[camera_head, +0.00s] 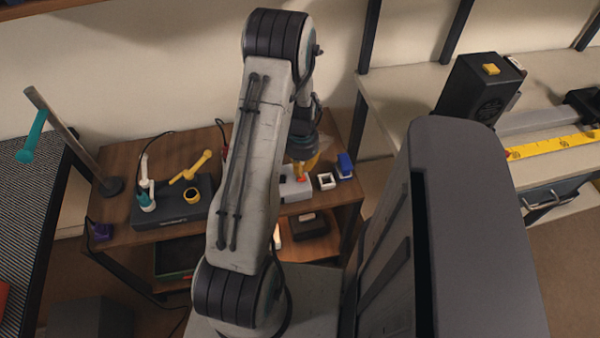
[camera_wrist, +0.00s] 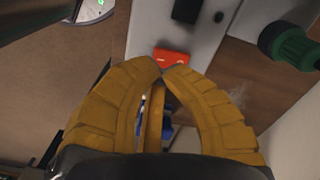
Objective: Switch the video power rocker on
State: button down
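A red rocker (camera_wrist: 172,57) sits on a pale grey box (camera_wrist: 152,25) in the wrist view. Small white marks show on its red face. My gripper (camera_wrist: 164,71) has yellow-orange fingers that come together at the tips, with nothing seen between them. The tips are right at the near edge of the rocker and overlap it in the picture; I cannot tell whether they touch it. In the head view, my gripper (camera_head: 302,168) points down over the grey box (camera_head: 296,190) on the wooden bench. Which side of the rocker is pressed is not clear.
A black part (camera_wrist: 187,10) and a green knobbed part (camera_wrist: 288,45) lie near the rocker. On the bench (camera_head: 120,236) are a dark soldering-type station (camera_head: 175,208), a white square frame (camera_head: 326,181) and a blue item (camera_head: 344,164). A pale counter stands at right.

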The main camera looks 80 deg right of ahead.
jog(key=shift+f+b, duration=1.7)
jog(key=shift+f, duration=0.2)
dwell(1.2)
jog(key=shift+r, duration=0.1)
jog(key=shift+r+p, duration=2.25)
jog(key=shift+r, duration=1.2)
